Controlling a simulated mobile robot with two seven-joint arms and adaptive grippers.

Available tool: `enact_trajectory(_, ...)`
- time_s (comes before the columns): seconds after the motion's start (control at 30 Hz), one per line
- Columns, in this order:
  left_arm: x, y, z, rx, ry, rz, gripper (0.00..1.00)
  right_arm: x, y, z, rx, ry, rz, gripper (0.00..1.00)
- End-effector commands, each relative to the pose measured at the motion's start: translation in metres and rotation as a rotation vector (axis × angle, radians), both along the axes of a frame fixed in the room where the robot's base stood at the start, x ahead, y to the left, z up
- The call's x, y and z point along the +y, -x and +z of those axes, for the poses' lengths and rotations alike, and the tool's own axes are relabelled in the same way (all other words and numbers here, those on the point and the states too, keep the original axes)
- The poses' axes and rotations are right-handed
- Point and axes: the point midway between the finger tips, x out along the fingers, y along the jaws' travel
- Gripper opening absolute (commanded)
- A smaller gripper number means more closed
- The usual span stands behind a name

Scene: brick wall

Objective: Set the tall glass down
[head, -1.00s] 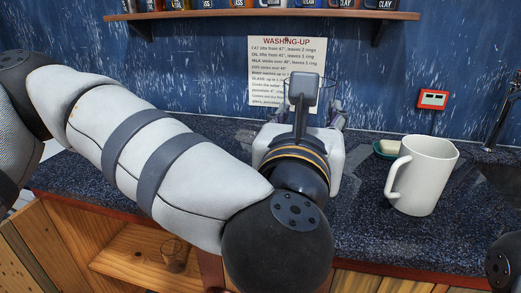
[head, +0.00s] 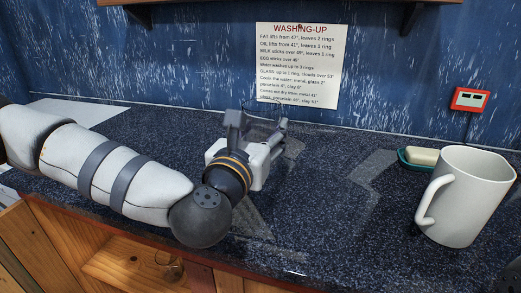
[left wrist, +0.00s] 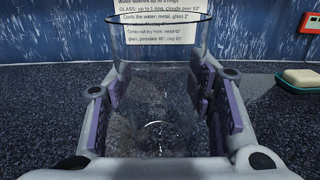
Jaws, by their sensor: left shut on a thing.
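The tall glass is clear and upright, best seen in the left wrist view (left wrist: 155,85), between my purple-padded fingers. In the head view only part of it shows, as a faint clear shape behind my left gripper (head: 259,124). The left gripper is shut on the glass, low over the back of the dark speckled counter (head: 330,200). The glass base shows against the counter in the left wrist view; I cannot tell whether it touches. My right gripper is not in view.
A large white mug (head: 465,195) stands at the right. Behind it, soap (head: 422,156) lies in a green dish. A washing-up notice (head: 298,65) and a red-framed display (head: 470,99) are on the blue wall. Another glass (head: 170,267) is on the shelf below. The middle counter is clear.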

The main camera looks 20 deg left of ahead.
Motion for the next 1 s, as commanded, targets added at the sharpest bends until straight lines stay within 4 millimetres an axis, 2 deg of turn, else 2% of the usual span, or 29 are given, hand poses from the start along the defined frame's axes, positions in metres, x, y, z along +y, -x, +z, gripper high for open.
enact_trajectory(0.03,0.007,-0.004,-0.011,0.005,-0.002,0.005,0.11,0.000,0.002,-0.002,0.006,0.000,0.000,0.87)
enact_trajectory(0.1,0.005,-0.004,-0.027,0.007,-0.002,0.001,0.11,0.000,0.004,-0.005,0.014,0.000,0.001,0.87)
enact_trajectory(0.2,0.005,-0.003,-0.037,0.003,-0.001,0.002,0.11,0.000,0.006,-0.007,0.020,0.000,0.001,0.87)
enact_trajectory(0.57,0.005,-0.003,-0.041,0.001,0.000,0.002,0.11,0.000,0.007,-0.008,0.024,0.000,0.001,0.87)
enact_trajectory(0.6,0.005,-0.003,-0.040,0.001,-0.001,0.002,0.57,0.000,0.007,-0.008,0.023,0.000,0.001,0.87)
enact_trajectory(0.67,0.005,-0.003,-0.040,0.001,-0.001,0.002,0.70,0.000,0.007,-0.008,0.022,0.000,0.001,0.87)
enact_trajectory(1.0,0.005,-0.003,-0.036,-0.002,-0.001,0.002,0.70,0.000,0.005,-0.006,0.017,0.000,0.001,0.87)
